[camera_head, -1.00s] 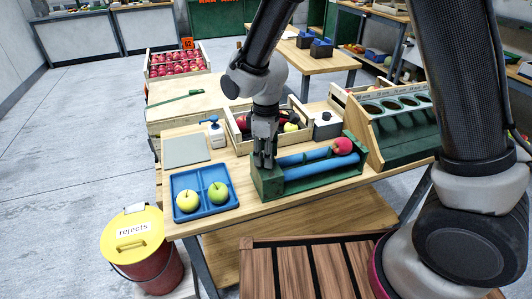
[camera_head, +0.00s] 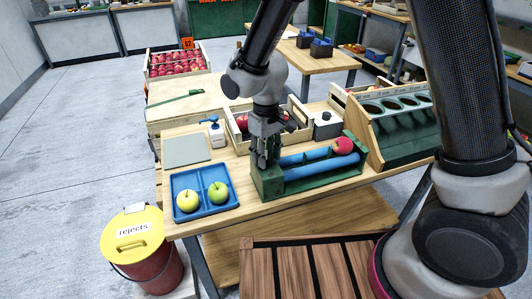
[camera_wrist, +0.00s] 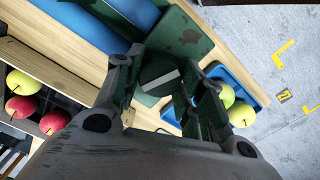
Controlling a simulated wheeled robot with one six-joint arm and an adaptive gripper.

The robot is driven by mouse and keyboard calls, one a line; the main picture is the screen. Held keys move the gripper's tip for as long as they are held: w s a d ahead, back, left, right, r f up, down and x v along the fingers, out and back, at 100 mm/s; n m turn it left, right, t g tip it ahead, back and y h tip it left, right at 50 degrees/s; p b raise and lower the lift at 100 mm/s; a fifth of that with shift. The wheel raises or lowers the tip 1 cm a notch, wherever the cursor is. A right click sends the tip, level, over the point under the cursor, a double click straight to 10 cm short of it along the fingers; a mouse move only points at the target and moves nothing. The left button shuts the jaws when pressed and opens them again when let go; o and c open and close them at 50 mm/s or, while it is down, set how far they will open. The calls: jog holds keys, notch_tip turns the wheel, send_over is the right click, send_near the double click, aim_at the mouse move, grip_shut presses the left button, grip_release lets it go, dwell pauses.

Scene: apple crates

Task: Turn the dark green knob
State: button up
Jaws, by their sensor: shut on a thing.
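The dark green knob (camera_wrist: 160,78) has a pale line across its top and shows between my fingers in the wrist view. It sits on the end box of the green roller stand (camera_head: 268,184). My gripper (camera_wrist: 166,92) is shut on the knob, with one finger on each side. In the head view my gripper (camera_head: 264,158) points down over the left end of the stand and hides the knob. A red apple (camera_head: 342,145) rests on the blue rollers (camera_head: 322,172) at their right end.
A blue tray (camera_head: 205,174) with a yellow and a green apple lies left of the stand. A wooden crate (camera_head: 234,138) of apples stands behind my gripper. A dark box (camera_head: 327,126) and a green sizing rack (camera_head: 400,145) stand to the right.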

aim_at(266, 155)
jog(key=shift+m, duration=1)
jog(key=o, duration=1)
jog(key=shift+o, duration=0.2)
notch_tip(266, 155, up, 12)
